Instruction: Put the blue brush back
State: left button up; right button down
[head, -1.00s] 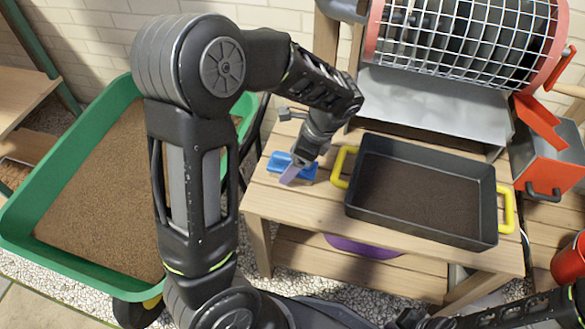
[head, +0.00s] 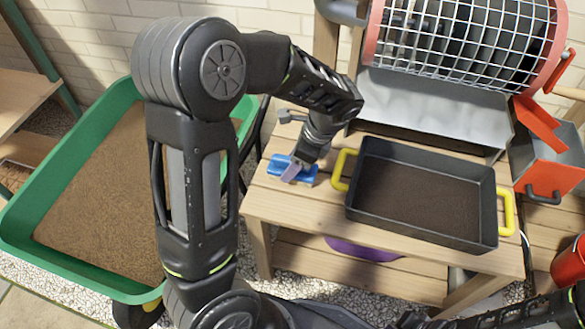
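The blue brush (head: 309,176) is at the left end of the wooden workbench, left of the dark tray. My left gripper (head: 291,172) points down onto it and covers its middle, with a pale purple finger in front of the blue. Blue shows on both sides of the finger. Whether the fingers are closed on the brush or only around it is too small to tell. The brush appears low at the bench top; contact with the wood is not clear. My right arm shows at the bottom right, and its gripper is out of the picture.
A dark tray (head: 365,199) with yellow handles and dark soil stands right of the brush. A mesh drum sieve (head: 465,45) is behind it. A green soil-filled tub (head: 60,265) is at the left. A purple object (head: 362,250) lies on the lower shelf.

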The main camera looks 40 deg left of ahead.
pick_arm(q)
grip_shut()
jog(key=shift+r, duration=0.1)
notch_tip(320, 180, up, 10)
jog(key=p, duration=0.3)
jog(key=shift+p, duration=0.3)
dwell(0.4)
